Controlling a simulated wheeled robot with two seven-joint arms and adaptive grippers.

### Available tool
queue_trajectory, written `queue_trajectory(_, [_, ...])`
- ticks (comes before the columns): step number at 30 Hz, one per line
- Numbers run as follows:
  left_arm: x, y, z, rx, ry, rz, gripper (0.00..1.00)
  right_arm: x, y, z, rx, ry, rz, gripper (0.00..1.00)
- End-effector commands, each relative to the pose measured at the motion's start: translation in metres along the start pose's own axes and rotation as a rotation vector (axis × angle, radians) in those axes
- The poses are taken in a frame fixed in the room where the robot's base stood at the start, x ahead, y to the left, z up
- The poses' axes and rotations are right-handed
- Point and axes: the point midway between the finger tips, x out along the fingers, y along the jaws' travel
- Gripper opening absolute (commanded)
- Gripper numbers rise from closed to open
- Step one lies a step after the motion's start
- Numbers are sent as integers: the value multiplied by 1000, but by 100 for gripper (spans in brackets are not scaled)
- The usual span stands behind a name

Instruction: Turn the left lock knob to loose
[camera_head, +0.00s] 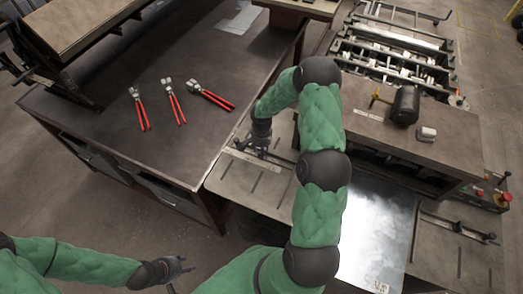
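The left guide bar (256,160) lies on the grey slotted plate (232,178) beside the bench. My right arm arches up from the bottom and over. Its gripper (262,148) points down at this bar, where the left lock knob would be. The gripper hides the knob, so I cannot tell its setting or whether the fingers touch it. A matching right guide bar (456,228) with a dark knob (490,237) at its end lies at the right. My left gripper (182,272) is at the bottom left, empty, away from the bars, with its fingers apart.
Several red-handled tools (173,105) lie on the dark bench (100,130). A shiny metal sheet (378,230) lies between the bars, partly behind my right arm. A black-headed mallet (404,105) rests on the machine top. Red buttons (505,196) sit at the right.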

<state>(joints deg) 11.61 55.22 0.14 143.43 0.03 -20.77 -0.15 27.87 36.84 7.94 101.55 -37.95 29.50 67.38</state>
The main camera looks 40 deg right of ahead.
Motion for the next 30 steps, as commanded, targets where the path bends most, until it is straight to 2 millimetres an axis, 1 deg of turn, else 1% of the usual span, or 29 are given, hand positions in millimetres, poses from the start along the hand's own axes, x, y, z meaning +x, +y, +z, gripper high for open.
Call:
queue_trajectory(4, [0,0,0,0,0,0,40,5,0,0,0,0,-1,42])
queue_trajectory(11, [0,0,0,0,0,0,40,5,0,0,0,0,-1,42])
queue_trajectory(12, [0,0,0,0,0,0,40,5,0,0,0,0,-1,31])
queue_trajectory(14, [0,0,0,0,0,0,40,5,0,0,0,0,-1,14])
queue_trajectory(15, [0,0,0,0,0,0,40,5,0,0,0,0,-1,3])
queue_trajectory(16, [0,0,0,0,0,0,40,5,0,0,0,0,-1,0])
queue_trajectory(25, [1,0,0,0,0,0,40,5,0,0,-10,0,-1,0])
queue_trajectory(30, [5,-2,0,0,0,0,40,6,0,0,-63,1,-1,0])
